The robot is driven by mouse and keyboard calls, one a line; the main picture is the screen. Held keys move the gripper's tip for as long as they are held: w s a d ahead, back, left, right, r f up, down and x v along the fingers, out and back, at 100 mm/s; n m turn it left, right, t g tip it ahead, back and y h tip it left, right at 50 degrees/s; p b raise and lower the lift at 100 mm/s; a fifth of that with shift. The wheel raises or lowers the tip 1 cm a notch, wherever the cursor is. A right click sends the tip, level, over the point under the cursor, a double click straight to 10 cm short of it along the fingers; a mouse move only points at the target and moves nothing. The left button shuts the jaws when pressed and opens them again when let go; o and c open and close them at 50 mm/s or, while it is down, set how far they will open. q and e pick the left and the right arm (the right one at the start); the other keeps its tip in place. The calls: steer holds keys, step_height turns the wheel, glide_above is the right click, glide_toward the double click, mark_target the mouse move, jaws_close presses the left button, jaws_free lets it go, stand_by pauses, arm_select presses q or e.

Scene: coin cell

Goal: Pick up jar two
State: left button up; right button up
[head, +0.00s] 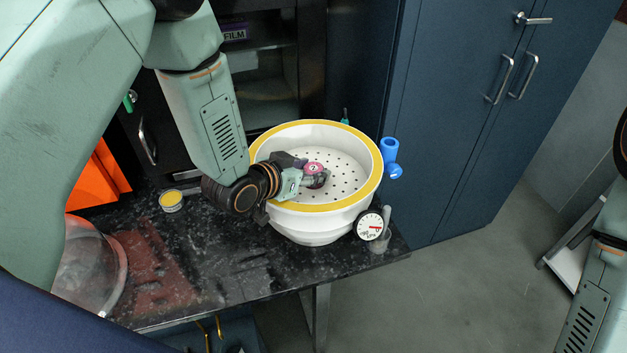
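Jar two (315,167), with a pink top marked "2", is inside the white perforated bowl (317,221) with a yellow rim. My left gripper (314,177) reaches over the bowl's left rim and has its fingers at the jar. The gripper hides the jar's lower part, so I cannot tell whether the fingers press on it or whether it touches the bowl's floor. Only part of my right arm shows at the right edge; its gripper is out of view.
The bowl stands on a dark speckled bench (235,280). A round dial gauge (370,226) and a blue fitting (390,152) are at its right side. A small yellow-topped tin (171,200) and a clear dome (92,268) are to the left. A blue cabinet (460,110) stands behind.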

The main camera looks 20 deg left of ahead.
arm_select(q)
steer(key=c, duration=0.8)
steer(key=shift+r, duration=0.1)
